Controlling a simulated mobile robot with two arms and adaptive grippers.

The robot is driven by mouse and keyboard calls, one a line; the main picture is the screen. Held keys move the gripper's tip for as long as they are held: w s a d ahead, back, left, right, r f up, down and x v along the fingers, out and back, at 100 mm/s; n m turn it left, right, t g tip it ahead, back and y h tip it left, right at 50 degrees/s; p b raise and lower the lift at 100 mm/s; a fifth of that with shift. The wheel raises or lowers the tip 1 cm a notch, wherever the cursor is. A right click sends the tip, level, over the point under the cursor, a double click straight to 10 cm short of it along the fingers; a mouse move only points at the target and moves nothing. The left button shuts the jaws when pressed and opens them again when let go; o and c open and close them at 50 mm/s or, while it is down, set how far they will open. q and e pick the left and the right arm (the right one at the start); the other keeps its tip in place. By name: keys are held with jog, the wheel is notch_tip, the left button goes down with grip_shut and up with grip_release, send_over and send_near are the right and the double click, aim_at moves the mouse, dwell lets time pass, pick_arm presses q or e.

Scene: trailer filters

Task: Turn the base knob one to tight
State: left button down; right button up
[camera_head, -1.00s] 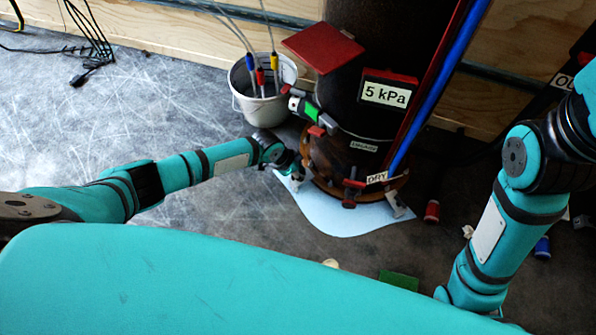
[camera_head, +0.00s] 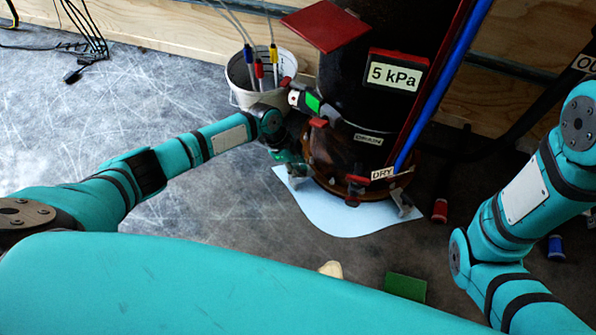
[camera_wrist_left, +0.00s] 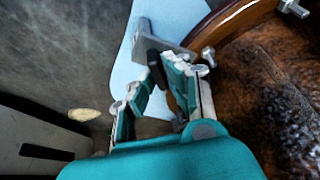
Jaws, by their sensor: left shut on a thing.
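The dark cylindrical filter vessel (camera_head: 345,85) stands on a brown ring base over a pale blue mat (camera_head: 330,215). My left gripper (camera_head: 290,148) is low at the left side of that base, largely hidden behind its own wrist. In the left wrist view, my left gripper (camera_wrist_left: 166,76) has its two fingers closed about a small black knob (camera_wrist_left: 155,57). The knob is beside a grey metal bracket (camera_wrist_left: 165,40) at the base's edge. The knob's lower part is hidden by the fingers, and its tightness cannot be told. My right gripper is out of view; only its arm shows.
A white bucket (camera_head: 243,98) with tubes stands left of the vessel. Red and blue pipes (camera_head: 440,85) run down its right side. A red spool (camera_head: 439,211), a blue spool (camera_head: 556,248) and a green block (camera_head: 405,287) lie on the floor.

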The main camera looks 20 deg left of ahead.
pick_arm(q)
jog(key=m+g+b, duration=0.1)
jog(key=m, duration=0.1)
jog(key=m+b, duration=0.1)
jog(key=m, duration=0.1)
jog(key=shift+f+m+g, duration=0.15)
jog(key=shift+m+g, duration=0.15)
jog(key=shift+g, duration=0.1)
jog(key=shift+m+g+y+b, duration=0.55)
jog(key=shift+m+b, duration=0.5)
jog(key=shift+m, duration=0.75)
jog(key=c, duration=1.4)
grip_release()
jog(key=shift+o, duration=0.2)
